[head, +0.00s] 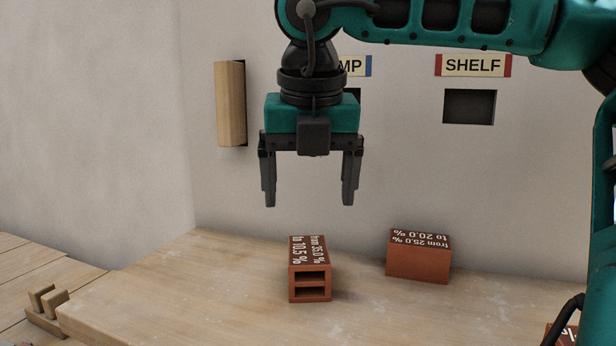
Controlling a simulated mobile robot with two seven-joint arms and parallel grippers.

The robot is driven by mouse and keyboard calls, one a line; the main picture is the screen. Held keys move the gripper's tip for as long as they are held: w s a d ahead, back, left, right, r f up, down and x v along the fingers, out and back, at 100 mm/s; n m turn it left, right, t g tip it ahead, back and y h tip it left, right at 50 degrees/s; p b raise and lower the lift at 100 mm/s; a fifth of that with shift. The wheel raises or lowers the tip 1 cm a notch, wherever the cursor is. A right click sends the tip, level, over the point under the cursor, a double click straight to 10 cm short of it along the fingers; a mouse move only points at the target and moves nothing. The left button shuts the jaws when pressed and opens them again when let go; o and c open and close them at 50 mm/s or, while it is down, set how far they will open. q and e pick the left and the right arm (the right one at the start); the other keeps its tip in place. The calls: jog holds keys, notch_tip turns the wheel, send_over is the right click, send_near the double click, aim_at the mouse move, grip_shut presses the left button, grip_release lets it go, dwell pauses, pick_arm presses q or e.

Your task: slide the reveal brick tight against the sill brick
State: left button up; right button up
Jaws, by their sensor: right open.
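Three red-brown bricks show on the wooden bench; I cannot tell from the picture which is the reveal brick and which the sill brick. One brick (310,285) with two slots in its front end and white lettering on top stands at the middle. A second brick (418,265), also lettered on top, stands to its right with a clear gap between them. A third brick (562,335) is mostly cut off at the bottom right corner. My right gripper (311,200) is open and empty, fingers down, well above the middle brick. My left gripper is out of view.
The bench (200,290) ends at a plaster wall behind the bricks. The wall has a SHELF sign (473,65) over a dark opening (469,107) and a wooden block (231,104). A small wooden piece (46,312) stands at the lower left.

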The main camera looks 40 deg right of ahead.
aim_at(308, 250)
jog(key=b+x, duration=0.2)
jog(key=x, duration=0.9)
jog(key=shift+f+b, duration=0.3)
jog(key=shift+b, duration=0.1)
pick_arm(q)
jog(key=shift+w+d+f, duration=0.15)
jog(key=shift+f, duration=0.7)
pick_arm(e)
jog(key=shift+w+d+f, duration=0.1)
jog(key=shift+w+f, duration=0.05)
jog(key=shift+f, duration=0.45)
